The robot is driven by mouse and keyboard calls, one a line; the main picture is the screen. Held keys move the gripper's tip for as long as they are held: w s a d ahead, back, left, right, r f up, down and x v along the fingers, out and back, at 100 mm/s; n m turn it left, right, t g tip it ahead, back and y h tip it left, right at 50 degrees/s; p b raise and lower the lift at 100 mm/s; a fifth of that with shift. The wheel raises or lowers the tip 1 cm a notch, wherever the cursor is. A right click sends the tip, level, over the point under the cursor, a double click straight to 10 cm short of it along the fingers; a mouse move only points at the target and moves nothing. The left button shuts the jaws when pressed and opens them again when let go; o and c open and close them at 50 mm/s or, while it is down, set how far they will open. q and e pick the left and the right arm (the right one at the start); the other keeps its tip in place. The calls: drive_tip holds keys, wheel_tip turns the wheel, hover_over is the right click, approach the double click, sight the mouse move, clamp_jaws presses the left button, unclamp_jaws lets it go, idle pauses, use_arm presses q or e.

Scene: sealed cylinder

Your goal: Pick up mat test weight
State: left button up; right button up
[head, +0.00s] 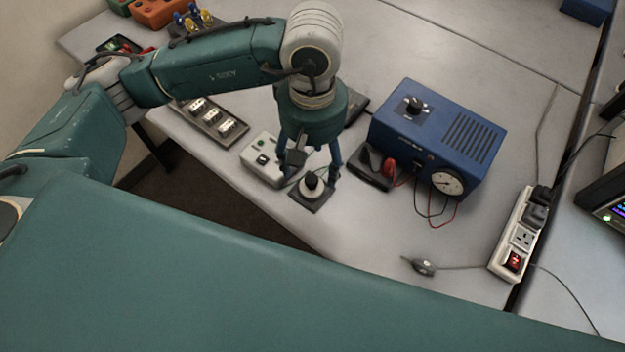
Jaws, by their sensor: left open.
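A small round weight with a black knob and a pale base (312,187) stands upright on a dark square mat (309,204) near the table's front edge. I take it to be the mat test weight. My left gripper (316,168) points down right over it, with its fingers open. In the picture the fingers come down on either side of the knob; I cannot tell whether they touch it. Part of the weight's top is close behind the fingers. My right gripper is not in view.
A white switch box (262,160) stands just left of the mat. A blue power unit (435,135) with a dial and gauge is to the right, with a dark tray (375,168) beside it. A power strip (520,235) and a cabled plug (423,267) lie further right.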

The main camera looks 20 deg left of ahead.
sight(311, 178)
use_arm(q)
wheel_tip(311, 178, down, 3)
drive_tip(key=shift+p, duration=0.3)
drive_tip(key=shift+f+p, duration=0.25)
drive_tip(key=shift+p, duration=0.05)
wheel_tip(311, 178, down, 4)
drive_tip(key=shift+a+r+p, duration=0.15)
drive_tip(key=shift+r+p, duration=0.05)
drive_tip(key=shift+p, duration=0.95)
drive_tip(key=shift+f, duration=0.6)
drive_tip(key=shift+w, duration=0.1)
drive_tip(key=c, duration=1.6)
